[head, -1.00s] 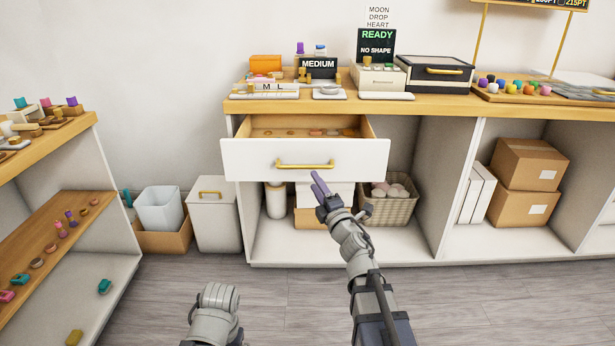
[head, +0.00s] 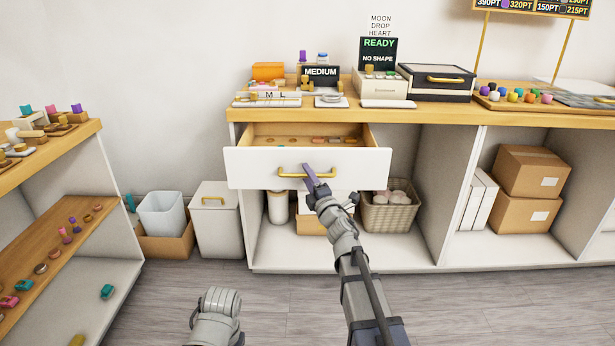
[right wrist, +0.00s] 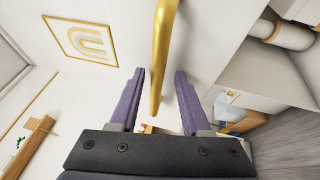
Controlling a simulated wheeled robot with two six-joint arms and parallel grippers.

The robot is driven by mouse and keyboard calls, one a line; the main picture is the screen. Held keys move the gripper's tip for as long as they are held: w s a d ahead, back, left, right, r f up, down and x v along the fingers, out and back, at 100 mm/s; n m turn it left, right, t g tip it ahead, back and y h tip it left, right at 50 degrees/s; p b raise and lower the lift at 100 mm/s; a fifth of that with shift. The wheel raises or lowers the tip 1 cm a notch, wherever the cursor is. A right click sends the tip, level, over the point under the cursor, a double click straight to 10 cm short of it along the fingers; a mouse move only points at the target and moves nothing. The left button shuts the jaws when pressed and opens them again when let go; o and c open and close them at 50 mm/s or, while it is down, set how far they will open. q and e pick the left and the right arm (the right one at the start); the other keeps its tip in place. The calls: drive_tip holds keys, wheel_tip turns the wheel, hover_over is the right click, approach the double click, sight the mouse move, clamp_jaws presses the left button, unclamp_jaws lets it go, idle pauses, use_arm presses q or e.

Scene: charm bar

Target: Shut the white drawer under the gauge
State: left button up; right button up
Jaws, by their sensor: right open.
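The white drawer (head: 250,171) stands pulled out below the wooden counter, and its wooden inside with several small pieces shows. Its gold bar handle (head: 292,174) is on the front. My right gripper (head: 308,172) is at the right part of the handle. In the right wrist view the gold handle (right wrist: 161,60) reaches between the two open purple fingers (right wrist: 160,75), with a gap on both sides. The gauge cannot be told for sure; a small grey device (head: 330,101) sits on the counter above the drawer. My left gripper is not visible; only part of that arm shows at the bottom.
A wicker basket (head: 388,214) and a box stand in the open bay under the drawer. A white bin (head: 217,225) and a bucket (head: 160,213) stand left of the counter. A shelf unit (head: 60,240) is at the far left. The floor in front is clear.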

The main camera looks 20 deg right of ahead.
drive_tip(key=shift+s, duration=0.1)
clamp_jaws()
idle(1.2)
